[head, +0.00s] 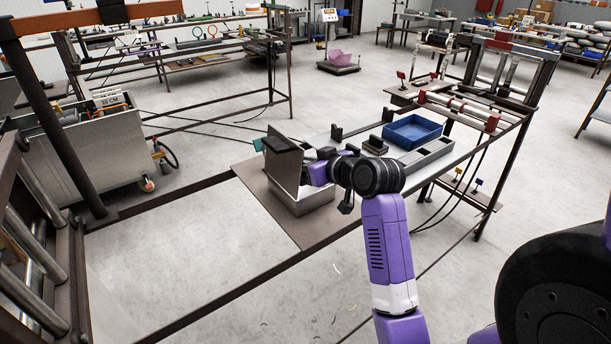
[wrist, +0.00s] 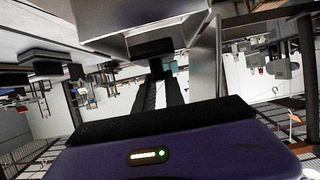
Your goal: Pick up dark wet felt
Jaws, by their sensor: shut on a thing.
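My gripper (head: 309,156) is at the open metal box (head: 306,203) on the table's near end. In the wrist view its two black fingers (wrist: 157,74) come together on a small dark piece (wrist: 151,48) beside the box's pale metal wall. The frames do not make clear whether this piece is the felt. A dark flat panel (head: 283,166) stands upright at the box, just left of my gripper. My wrist hides part of the box, and its inside cannot be seen well.
A blue tray (head: 412,131) and a small dark stacked block (head: 375,146) are on the table right of my arm. A dark upright bracket (head: 337,133) stands behind. A steel frame with rods (head: 460,106) is at the right. The floor in front is mostly clear.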

